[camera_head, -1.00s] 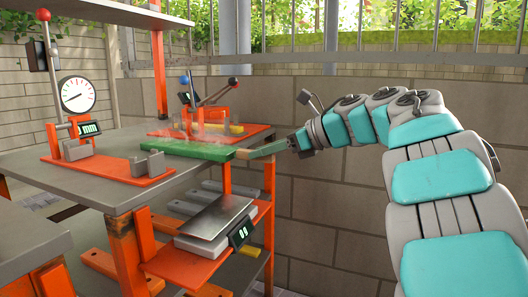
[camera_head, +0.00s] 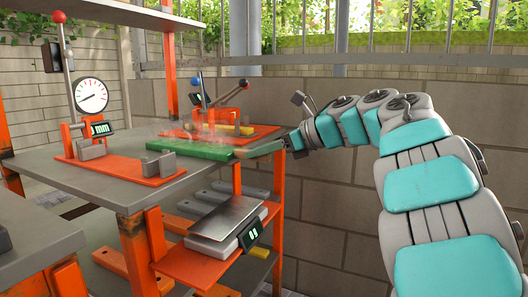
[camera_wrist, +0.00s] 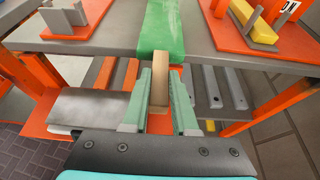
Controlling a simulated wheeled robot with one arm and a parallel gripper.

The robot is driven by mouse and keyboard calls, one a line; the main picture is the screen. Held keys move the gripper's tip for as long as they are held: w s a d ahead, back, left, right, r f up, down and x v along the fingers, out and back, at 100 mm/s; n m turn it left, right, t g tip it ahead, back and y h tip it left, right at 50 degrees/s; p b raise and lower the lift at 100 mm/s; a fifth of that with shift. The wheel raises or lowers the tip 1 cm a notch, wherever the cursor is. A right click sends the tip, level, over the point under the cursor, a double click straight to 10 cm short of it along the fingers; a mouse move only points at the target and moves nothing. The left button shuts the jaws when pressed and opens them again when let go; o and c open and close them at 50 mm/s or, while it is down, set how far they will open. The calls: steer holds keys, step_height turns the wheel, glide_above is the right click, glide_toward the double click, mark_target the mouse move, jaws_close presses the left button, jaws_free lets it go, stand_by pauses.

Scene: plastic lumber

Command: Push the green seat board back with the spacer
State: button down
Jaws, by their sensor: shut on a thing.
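In the head view my gripper (camera_head: 262,148) is at the bench's right edge; the spacer is mostly hidden there.
The dial gauge (camera_head: 91,96) stands on an orange base at left. The clamp fixture (camera_head: 225,115) with a yellow block is behind the board. Below are a scale (camera_head: 225,218) and a shelf of grey boards. A block wall closes the right side.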

mark_target(237, 149)
steer(key=shift+w+a+p, duration=0.25)
steer(key=shift+w+a, duration=0.15)
steer(key=shift+a, duration=0.75)
steer(key=shift+w+a+p, duration=0.25)
steer(key=shift+w+a, duration=0.15)
steer(key=shift+a, duration=0.8)
steer(key=shift+w+a+p, duration=0.25)
steer(key=shift+w+a, duration=0.15)
steer(key=shift+a, duration=0.75)
steer(key=shift+s+d+b, duration=0.2)
steer(key=shift+d+b, duration=0.3)
steer(key=shift+d, duration=0.25)
steer(key=shift+s+d+b, duration=0.35)
steer(key=shift+d, duration=0.4)
steer(key=shift+r+p, duration=2.1)
steer(key=shift+r, duration=0.95)
